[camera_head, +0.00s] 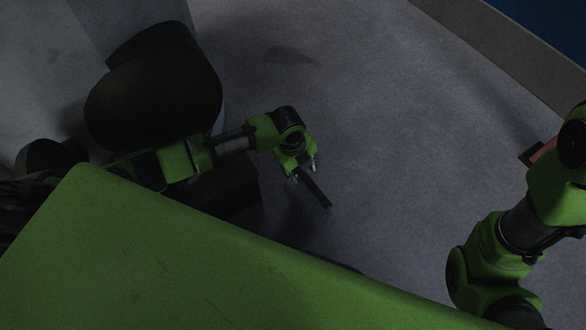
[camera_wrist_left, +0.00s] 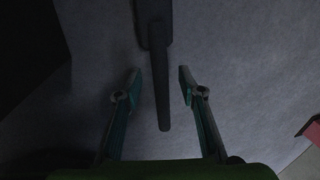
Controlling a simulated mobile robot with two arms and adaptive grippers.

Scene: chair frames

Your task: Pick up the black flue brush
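The black flue brush (camera_head: 318,193) shows in the head view as a dark narrow bar just beyond my left gripper (camera_head: 305,172). In the left wrist view, the brush (camera_wrist_left: 154,28) has a wider dark part at the top and a thin handle running down between the fingers. My left gripper (camera_wrist_left: 159,84) is open there, with a gap on both sides of the handle. My right arm enters at the right of the head view, but its gripper fingers do not show.
A dark rounded seat-like object (camera_head: 155,90) stands at the upper left, beside my left arm. A red and black item (camera_head: 540,151) lies by my right arm; a red item also shows in the left wrist view (camera_wrist_left: 312,131). Grey floor (camera_head: 400,130) is clear between the arms.

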